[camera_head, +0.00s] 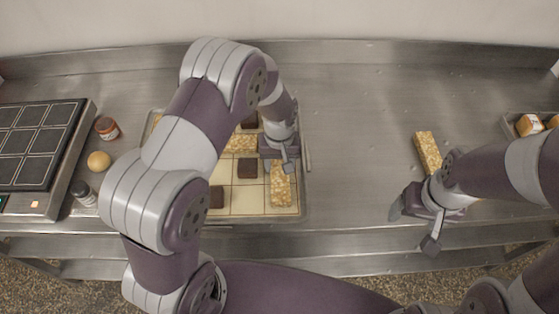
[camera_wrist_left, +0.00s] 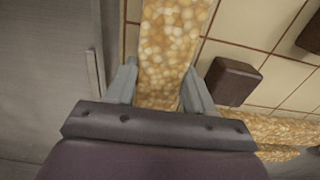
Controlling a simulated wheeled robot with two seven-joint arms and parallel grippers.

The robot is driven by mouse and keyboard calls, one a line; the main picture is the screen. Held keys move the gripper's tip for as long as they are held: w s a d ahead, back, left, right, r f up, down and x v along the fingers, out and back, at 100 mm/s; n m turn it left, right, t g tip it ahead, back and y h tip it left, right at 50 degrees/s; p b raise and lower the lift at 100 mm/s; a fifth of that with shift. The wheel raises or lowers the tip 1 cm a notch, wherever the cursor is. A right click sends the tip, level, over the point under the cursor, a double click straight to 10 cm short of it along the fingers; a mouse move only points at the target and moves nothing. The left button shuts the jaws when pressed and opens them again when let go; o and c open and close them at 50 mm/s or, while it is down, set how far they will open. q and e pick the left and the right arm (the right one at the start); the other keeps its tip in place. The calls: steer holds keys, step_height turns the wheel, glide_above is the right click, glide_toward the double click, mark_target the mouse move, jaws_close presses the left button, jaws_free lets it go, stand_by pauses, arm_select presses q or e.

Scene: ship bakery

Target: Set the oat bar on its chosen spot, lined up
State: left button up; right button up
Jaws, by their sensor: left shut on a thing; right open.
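My left gripper (camera_head: 279,163) is shut on an oat bar (camera_head: 281,188), a pale, grainy block, at the right side of the gridded tray (camera_head: 238,205). In the left wrist view the oat bar (camera_wrist_left: 170,45) runs between the two fingers (camera_wrist_left: 158,92), roughly along the grid lines. I cannot tell whether it touches the tray. A second oat bar (camera_head: 241,144) lies crosswise on the tray, left of the gripper. A third oat bar (camera_head: 428,152) lies on the counter at the right. My right gripper (camera_head: 414,226) is open and empty near the counter's front edge.
Dark brown blocks (camera_head: 247,168) sit on the tray, another (camera_head: 216,197) nearer the front. A dark gridded appliance (camera_head: 38,140), a jar (camera_head: 107,128), a round yellow item (camera_head: 99,161) and a shaker (camera_head: 83,193) stand left. The counter (camera_head: 350,110) between tray and third bar is clear.

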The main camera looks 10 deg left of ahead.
arm_select(q)
steer(key=shift+f, duration=0.15)
steer(key=o, duration=1.2)
step_height(320, 180, up, 11)
steer(key=b, duration=0.1)
steer(key=s+a+m, duration=0.1)
steer(key=s+a, duration=0.1)
steer(key=s, duration=0.2)
steer(key=s+a+r+m+t, duration=0.1)
steer(key=s, duration=0.4)
steer(key=s+a+m, duration=0.1)
steer(key=s+a, duration=0.1)
steer(key=s, duration=0.3)
steer(key=shift+a+r, duration=0.2)
steer(key=shift+a, duration=0.15)
steer(key=shift+w, duration=0.1)
